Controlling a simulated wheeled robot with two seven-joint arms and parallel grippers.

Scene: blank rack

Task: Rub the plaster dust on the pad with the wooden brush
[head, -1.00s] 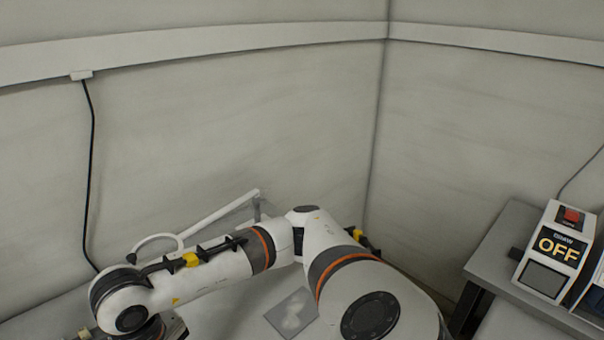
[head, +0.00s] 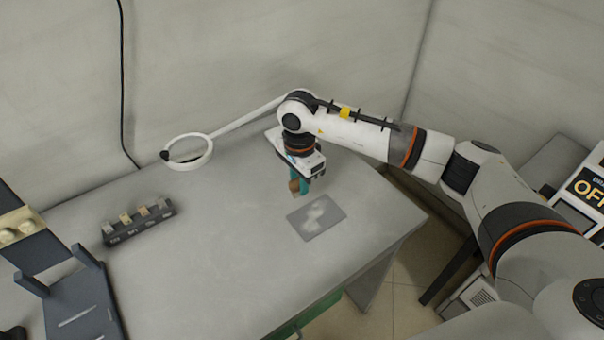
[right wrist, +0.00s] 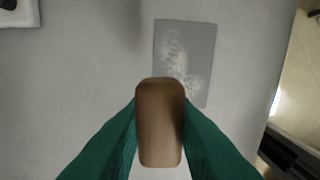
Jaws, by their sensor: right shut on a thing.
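A thin grey pad (head: 308,221) lies flat on the table near its right edge. Pale plaster dust (head: 318,210) covers patches of it. The pad also shows in the right wrist view (right wrist: 200,50), with whitish dust (right wrist: 172,52) on it. My right gripper (head: 299,182) has teal fingers and is shut on the wooden brush (right wrist: 160,122), seen end-on as a brown block in the right wrist view. My left gripper is not in view.
A white ring lamp (head: 196,151) on a long arm stands behind my right gripper. A dark rack (head: 139,222) with several small blocks sits at left, and dark fixtures (head: 84,300) stand at the front left. The table (head: 215,260) is bare between them and the pad. A device marked OFF stands far right.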

